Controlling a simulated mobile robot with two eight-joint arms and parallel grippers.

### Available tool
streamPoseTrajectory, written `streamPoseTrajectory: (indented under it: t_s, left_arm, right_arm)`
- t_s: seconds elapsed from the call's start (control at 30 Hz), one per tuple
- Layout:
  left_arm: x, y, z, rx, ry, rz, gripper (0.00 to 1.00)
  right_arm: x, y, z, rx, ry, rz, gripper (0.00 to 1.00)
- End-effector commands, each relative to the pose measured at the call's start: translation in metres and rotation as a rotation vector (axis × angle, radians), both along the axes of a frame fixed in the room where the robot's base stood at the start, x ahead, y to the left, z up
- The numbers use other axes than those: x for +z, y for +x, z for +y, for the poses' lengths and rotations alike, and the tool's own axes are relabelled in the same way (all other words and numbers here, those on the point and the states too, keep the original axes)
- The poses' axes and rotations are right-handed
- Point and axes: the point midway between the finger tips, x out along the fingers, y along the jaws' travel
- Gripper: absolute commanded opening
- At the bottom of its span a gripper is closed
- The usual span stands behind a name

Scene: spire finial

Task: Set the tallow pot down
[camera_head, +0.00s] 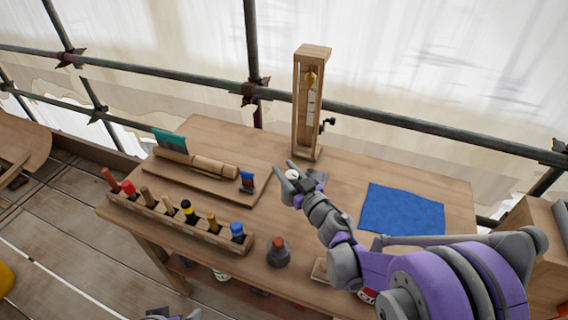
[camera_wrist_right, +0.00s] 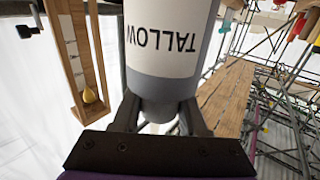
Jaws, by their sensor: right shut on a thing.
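The tallow pot (camera_wrist_right: 168,75) is grey with a white label reading TALLOW, upside down in the right wrist view. My right gripper (camera_wrist_right: 157,118) is shut on it, with one finger on each side. In the head view my right gripper (camera_head: 296,180) is over the middle of the wooden workbench (camera_head: 345,172), and only a small pale part of the pot (camera_head: 292,175) shows. I cannot tell its exact height above the bench. A little of my left gripper (camera_head: 172,315) shows at the bottom edge; its jaws are unclear.
A wooden plumb stand (camera_head: 300,105) with a yellow bob stands behind the gripper. A blue cloth (camera_head: 402,209) lies to the right. A rack of handled tools (camera_head: 170,217), a board with a roll (camera_head: 200,165) and a dark red-topped bottle (camera_head: 278,254) are left and in front.

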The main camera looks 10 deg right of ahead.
Motion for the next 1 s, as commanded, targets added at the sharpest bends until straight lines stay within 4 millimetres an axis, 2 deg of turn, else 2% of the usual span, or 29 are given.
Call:
streamPoseTrajectory:
  t_s: [0.3, 0.5, 1.0]
  left_arm:
    - [-0.021, -0.005, 0.0, 0.0, 0.0, 0.01, 1.0]
    - [-0.03, -0.007, 0.0, 0.0, 0.0, 0.013, 1.0]
    - [-0.032, -0.007, 0.0, 0.0, 0.0, 0.014, 1.0]
  right_arm:
    - [-0.039, 0.0, 0.0, 0.001, 0.0, 0.001, 0.0]
    - [-0.054, 0.0, 0.0, 0.0, 0.001, 0.0, 0.0]
    - [-0.06, 0.0, 0.0, 0.0, 0.0, 0.0, 0.0]
